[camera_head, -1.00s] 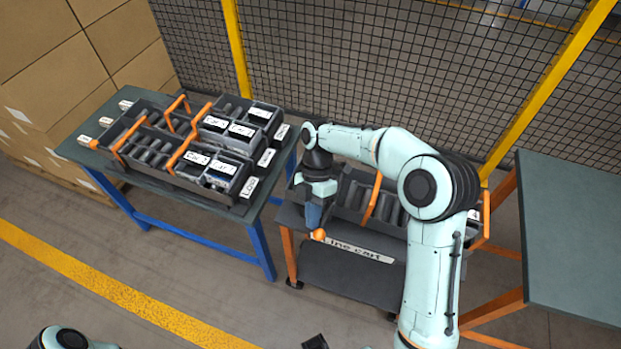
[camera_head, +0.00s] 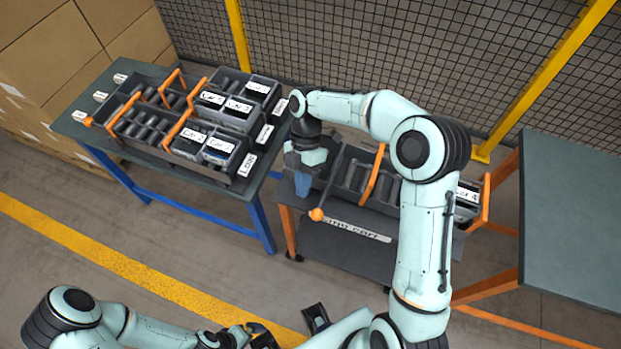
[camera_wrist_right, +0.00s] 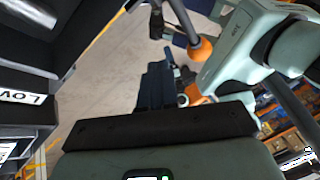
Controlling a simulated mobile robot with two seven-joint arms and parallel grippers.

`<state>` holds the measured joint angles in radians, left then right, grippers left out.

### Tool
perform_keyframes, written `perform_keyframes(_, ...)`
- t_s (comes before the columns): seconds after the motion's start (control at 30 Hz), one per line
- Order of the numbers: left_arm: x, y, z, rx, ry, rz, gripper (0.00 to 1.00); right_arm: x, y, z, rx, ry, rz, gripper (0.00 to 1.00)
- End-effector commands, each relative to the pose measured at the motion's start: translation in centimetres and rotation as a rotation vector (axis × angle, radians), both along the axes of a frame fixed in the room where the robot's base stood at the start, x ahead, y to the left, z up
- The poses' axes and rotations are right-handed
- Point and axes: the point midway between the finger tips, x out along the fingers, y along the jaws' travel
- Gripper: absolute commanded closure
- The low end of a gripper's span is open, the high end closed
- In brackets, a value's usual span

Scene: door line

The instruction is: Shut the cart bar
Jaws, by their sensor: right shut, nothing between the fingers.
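The line cart (camera_head: 330,245) stands in the middle right, a dark cart with orange legs and a white label. A round orange knob (camera_head: 316,214) shows at its front left corner. In the right wrist view an orange knob (camera_wrist_right: 201,48) sits by a grey rod. The rest of the bar is hard to make out, so I cannot tell its position. My right gripper (camera_head: 302,186) points down at the cart's left end, shut and empty, just behind the knob. Any contact is unclear. My left gripper (camera_head: 262,335) is low at the bottom edge; its jaws are unclear.
A blue-legged bench (camera_head: 200,190) with dark trays and orange handles stands left of the cart. A green-topped table (camera_head: 575,220) is at the right. A mesh fence (camera_head: 380,60) runs behind. Cardboard boxes (camera_head: 50,55) are stacked at left. Floor in front is open.

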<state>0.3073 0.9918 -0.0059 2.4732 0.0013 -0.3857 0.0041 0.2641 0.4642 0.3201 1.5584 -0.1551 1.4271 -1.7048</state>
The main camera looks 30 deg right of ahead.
Motion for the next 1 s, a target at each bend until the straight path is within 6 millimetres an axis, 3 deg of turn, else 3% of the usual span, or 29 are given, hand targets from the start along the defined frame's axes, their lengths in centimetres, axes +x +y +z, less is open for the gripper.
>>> perform_keyframes(0.03,0.2,0.0,0.4,0.000,-0.002,0.000,0.00,0.2,0.5,0.3,0.001,0.001,0.001,1.00)
perform_keyframes(0.3,0.8,0.0,1.6,0.001,-0.008,0.001,0.00,3.0,-1.8,6.0,0.000,-0.004,-0.003,1.00)
perform_keyframes(0.43,1.1,0.0,2.2,0.000,-0.012,0.001,0.00,3.8,-2.4,7.6,0.000,-0.002,-0.002,1.00)
perform_keyframes(0.6,1.3,0.0,2.4,0.000,-0.015,0.000,0.00,4.2,-2.9,8.5,0.000,-0.001,-0.001,1.00)
perform_keyframes(1.0,1.2,0.0,2.4,0.000,-0.014,0.000,0.00,4.2,-2.9,8.6,0.000,0.000,-0.001,1.00)
